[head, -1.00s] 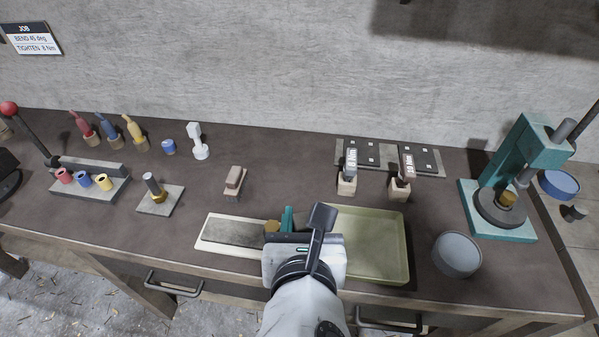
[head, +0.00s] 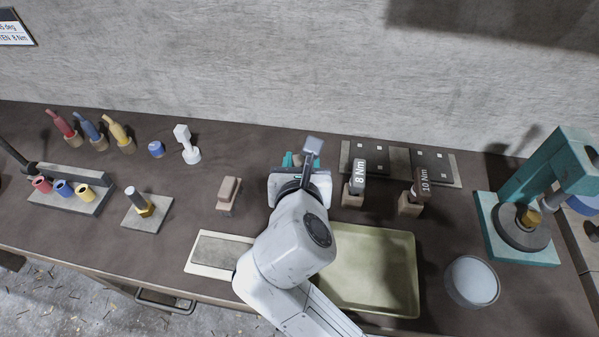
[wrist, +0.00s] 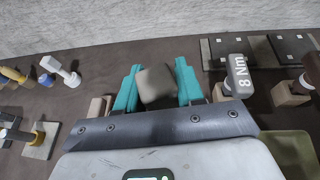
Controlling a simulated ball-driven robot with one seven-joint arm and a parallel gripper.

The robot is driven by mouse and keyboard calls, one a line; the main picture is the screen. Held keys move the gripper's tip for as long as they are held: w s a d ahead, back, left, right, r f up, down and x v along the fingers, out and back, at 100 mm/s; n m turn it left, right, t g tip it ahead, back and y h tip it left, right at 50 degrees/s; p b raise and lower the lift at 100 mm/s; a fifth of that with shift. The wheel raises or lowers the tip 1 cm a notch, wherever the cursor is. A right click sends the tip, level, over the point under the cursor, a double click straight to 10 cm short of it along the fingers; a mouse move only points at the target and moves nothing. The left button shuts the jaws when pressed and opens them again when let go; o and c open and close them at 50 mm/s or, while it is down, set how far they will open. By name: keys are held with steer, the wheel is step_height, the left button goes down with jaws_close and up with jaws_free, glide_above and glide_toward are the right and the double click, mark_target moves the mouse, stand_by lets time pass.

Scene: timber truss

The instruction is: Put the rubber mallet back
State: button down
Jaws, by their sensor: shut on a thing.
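My gripper (wrist: 160,88) has its teal fingers closed on both sides of a grey-brown, block-shaped head, which I take to be the rubber mallet (wrist: 157,87). The head looks tilted in the wrist view, and its handle is hidden. In the head view my gripper (head: 301,161) is over the back middle of the bench, just left of the 8 Nm tool; my arm hides most of what it holds. I cannot tell the mallet's height above the bench.
The 8 Nm tool (head: 358,172) and 10 Nm tool (head: 421,184) stand in wooden blocks to the right. A brown-topped block (head: 228,189) stands to the left. A green tray (head: 375,265) and a white-edged pad (head: 205,268) lie in front. A teal press (head: 560,170) stands far right.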

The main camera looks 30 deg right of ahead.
steer(key=w+d+f, duration=0.1)
steer(key=w+f, duration=0.3)
steer(key=f, duration=0.4)
steer(key=shift+d+f, duration=0.25)
steer(key=shift+d, duration=0.05)
steer(key=shift+s, duration=0.1)
steer(key=c, duration=0.7)
jaws_free()
steer(key=shift+f, duration=0.15)
steer(key=v, duration=1.2)
steer(key=shift+a, duration=0.1)
